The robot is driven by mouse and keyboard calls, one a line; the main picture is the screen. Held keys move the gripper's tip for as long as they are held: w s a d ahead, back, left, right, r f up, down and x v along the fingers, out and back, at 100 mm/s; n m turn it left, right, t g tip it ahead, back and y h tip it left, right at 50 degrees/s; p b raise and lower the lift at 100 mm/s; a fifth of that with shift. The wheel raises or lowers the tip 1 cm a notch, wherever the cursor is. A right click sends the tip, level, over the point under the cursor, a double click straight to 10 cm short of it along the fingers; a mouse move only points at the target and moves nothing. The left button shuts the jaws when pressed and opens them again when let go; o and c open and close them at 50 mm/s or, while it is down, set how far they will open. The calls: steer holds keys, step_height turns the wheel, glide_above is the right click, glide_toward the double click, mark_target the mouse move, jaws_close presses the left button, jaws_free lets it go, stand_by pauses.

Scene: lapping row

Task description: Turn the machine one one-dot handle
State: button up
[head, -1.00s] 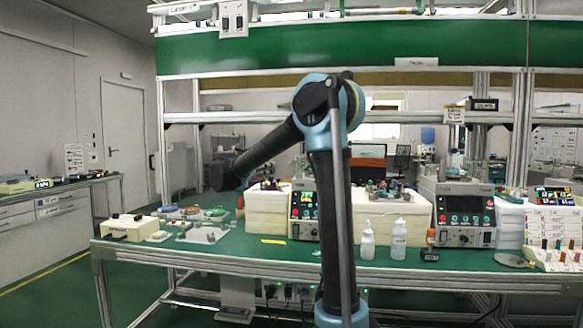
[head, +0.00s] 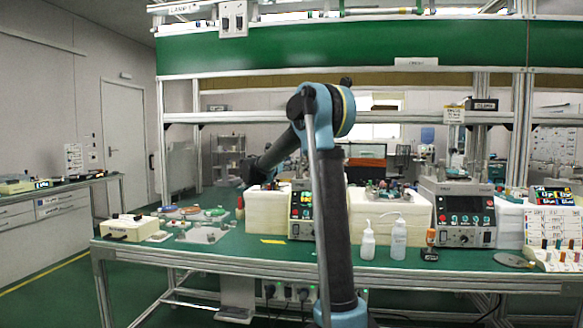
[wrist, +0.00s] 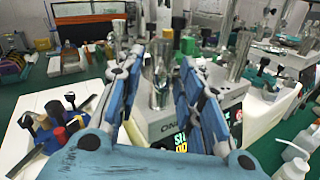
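Two lapping machines stand on the green bench in the head view, a left one (head: 302,215) partly behind my arm and a right one (head: 463,216). I cannot tell any dot marks on handles or which machine is number one. In the wrist view a grey machine (wrist: 170,130) with a lit display lies beyond and below my fingers. Upright metal posts (wrist: 238,56) and dark knobs stand on its top. My gripper (wrist: 158,62) is open, its two blue fingers apart with nothing visibly held. In the head view its dark end (head: 252,172) is above the left white block.
White blocks (head: 392,211) flank the machines.

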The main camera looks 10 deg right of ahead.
steer(key=shift+w+d, duration=0.35)
steer(key=shift+d, duration=0.1)
jaws_close()
